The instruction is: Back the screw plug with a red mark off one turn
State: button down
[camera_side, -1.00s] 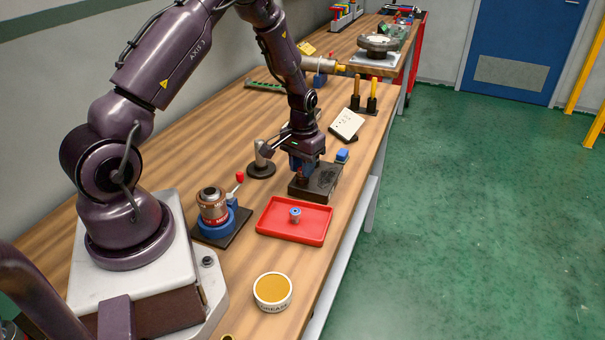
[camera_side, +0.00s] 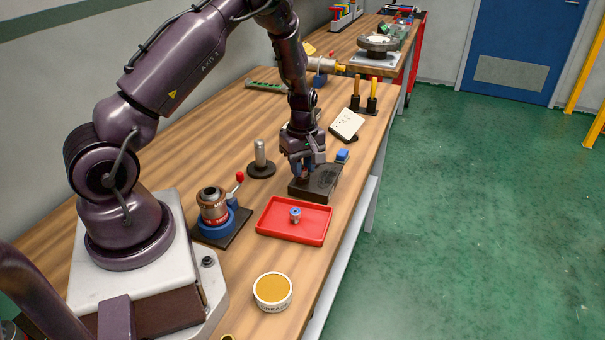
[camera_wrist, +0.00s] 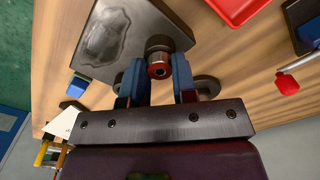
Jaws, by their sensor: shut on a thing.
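The screw plug (camera_wrist: 158,57) is a dark, round, brownish piece with a red part on the side facing the wrist camera. It stands at one end of a dark block (camera_side: 325,180), which also shows in the wrist view (camera_wrist: 112,38) with a worn grey patch on its top. My gripper (camera_side: 303,173) points down over that end of the block. In the wrist view its two blue fingers (camera_wrist: 158,73) are shut on the plug, one at each side. In the side view the fingers mostly hide the plug. How deep it sits is not clear.
A red tray (camera_side: 270,229) with a small blue-topped part (camera_side: 295,214) lies in front. A blue vise (camera_side: 229,222) with a copper-coloured fitting (camera_side: 213,203) stands left of it. A metal post (camera_side: 260,153) on a round base is near my gripper. A blue block (camera_side: 342,155) lies behind.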

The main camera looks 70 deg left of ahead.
jog(key=n, duration=1.2)
jog(key=c, duration=1)
grip_release()
